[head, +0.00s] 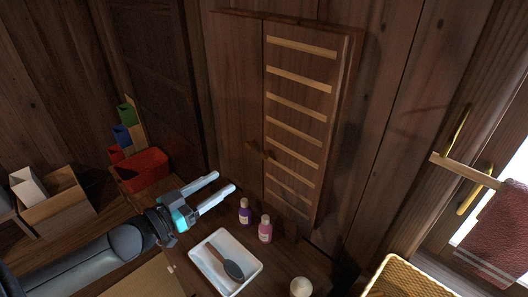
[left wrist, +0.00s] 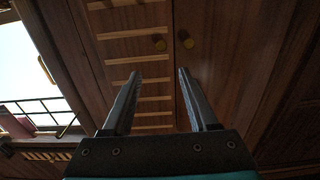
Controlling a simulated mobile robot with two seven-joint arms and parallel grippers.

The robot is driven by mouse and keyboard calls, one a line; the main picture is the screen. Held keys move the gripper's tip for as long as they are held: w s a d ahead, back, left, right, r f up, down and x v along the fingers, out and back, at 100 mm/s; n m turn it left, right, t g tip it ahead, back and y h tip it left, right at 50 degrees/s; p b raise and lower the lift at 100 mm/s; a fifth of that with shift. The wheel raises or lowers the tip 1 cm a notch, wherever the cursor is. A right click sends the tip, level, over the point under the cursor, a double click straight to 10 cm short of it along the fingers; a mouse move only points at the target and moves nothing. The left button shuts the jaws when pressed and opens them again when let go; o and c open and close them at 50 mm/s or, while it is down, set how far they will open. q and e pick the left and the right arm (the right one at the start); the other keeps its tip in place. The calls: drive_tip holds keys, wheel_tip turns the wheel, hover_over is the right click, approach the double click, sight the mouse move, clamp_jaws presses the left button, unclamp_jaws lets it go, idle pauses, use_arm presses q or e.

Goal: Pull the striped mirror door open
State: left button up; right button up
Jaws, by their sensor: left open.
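The striped mirror door (head: 297,120) is the right-hand door of a brown wall cabinet and has pale horizontal slats. It looks closed, flush beside a plain door (head: 236,90). My left gripper (head: 226,182) is open and empty, below and left of the knobs, touching neither. It also shows in the left wrist view (left wrist: 159,73).
Below the cabinet a counter holds a purple bottle (head: 245,212), a pink bottle (head: 265,230), a white tray (head: 250,246) with a dark brush (head: 231,268), and a white jar (head: 301,287). A red bin (head: 144,171) stands left. A wicker basket (head: 405,270) and towel rail (head: 465,170) are right.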

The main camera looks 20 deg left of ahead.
sight(263, 155)
use_arm(q)
drive_tip(key=b+x, duration=0.1)
drive_tip(key=x, duration=1.3)
drive_tip(key=shift+w+f, duration=0.1)
drive_tip(key=shift+w, duration=0.2)
clamp_jaws()
idle(0.3)
idle(0.9)
